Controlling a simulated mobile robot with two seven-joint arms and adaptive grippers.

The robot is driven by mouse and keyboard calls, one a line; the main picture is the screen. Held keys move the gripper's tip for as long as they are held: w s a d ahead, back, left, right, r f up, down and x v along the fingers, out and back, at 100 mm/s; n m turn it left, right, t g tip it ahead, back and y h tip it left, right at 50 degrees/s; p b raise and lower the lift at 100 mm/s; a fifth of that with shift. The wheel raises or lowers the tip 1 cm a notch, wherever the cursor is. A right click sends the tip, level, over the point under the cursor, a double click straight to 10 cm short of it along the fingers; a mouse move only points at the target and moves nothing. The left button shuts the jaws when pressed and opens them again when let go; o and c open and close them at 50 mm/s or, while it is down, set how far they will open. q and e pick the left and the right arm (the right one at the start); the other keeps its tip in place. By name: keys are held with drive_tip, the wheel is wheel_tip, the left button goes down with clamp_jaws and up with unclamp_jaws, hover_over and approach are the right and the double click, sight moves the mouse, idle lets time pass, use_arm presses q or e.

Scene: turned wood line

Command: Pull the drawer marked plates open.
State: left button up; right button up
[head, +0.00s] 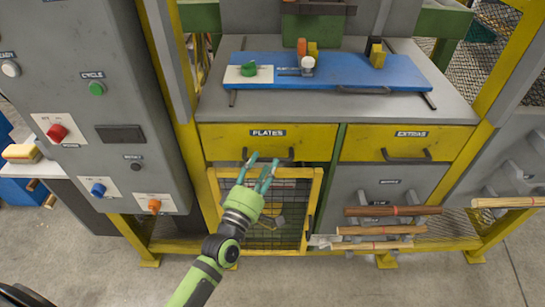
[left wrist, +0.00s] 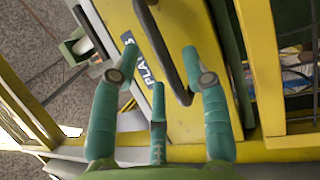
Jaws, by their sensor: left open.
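The yellow plates drawer (head: 222,143) is at the left below the worktop, with its front flush in the frame. Its label (head: 268,133) reads PLATES, and a dark bar handle (head: 286,156) sits below it. My left gripper (head: 264,160) is open in front of the handle, its fingertips overlapping part of it. In the left wrist view the handle (left wrist: 168,45) runs between the spread teal fingers of the gripper (left wrist: 158,62). I cannot tell whether any finger touches it. My right gripper is not in view.
The yellow extras drawer (head: 365,144) is at the right. A yellow mesh door (head: 311,190) is below the plates drawer. Turned wood pieces (head: 393,211) stick out at the lower right. A grey control cabinet (head: 125,165) stands at the left. The floor in front is clear.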

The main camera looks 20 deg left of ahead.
sight(268, 160)
use_arm(q)
drive_tip(key=shift+x, duration=1.2)
drive_tip(key=shift+w+d, duration=0.1)
drive_tip(key=shift+w, duration=0.25)
clamp_jaws()
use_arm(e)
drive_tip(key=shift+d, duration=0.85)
